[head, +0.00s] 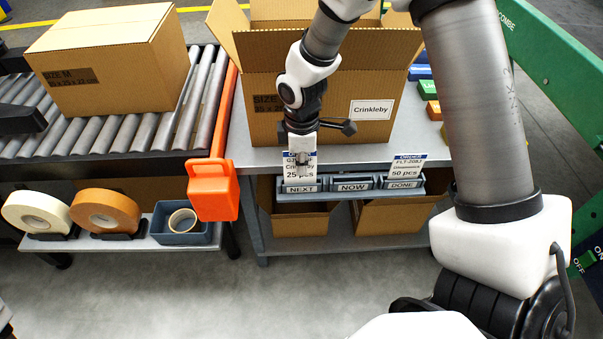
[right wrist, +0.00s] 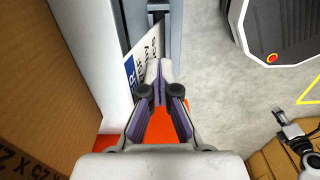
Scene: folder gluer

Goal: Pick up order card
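The order card (head: 291,171) is white with a blue header and reads Crinkleby, 25 pcs. It stands in the NEXT slot of the grey card rack (head: 345,194) on the table's front edge. My right gripper (head: 302,165) points down over the card and hides part of its face. In the right wrist view its fingertips (right wrist: 160,72) come close together at the edge of the card (right wrist: 143,52). It looks shut on the card, with the card still in the slot. My left gripper does not show in the head view.
An open carton (head: 375,115) labelled Crinkleby stands behind the rack. Another card (head: 407,166), 50 pcs, is in the DONE slot. An orange box (head: 212,190) hangs left of the rack by the roller conveyor (head: 110,139). Floor in front is clear.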

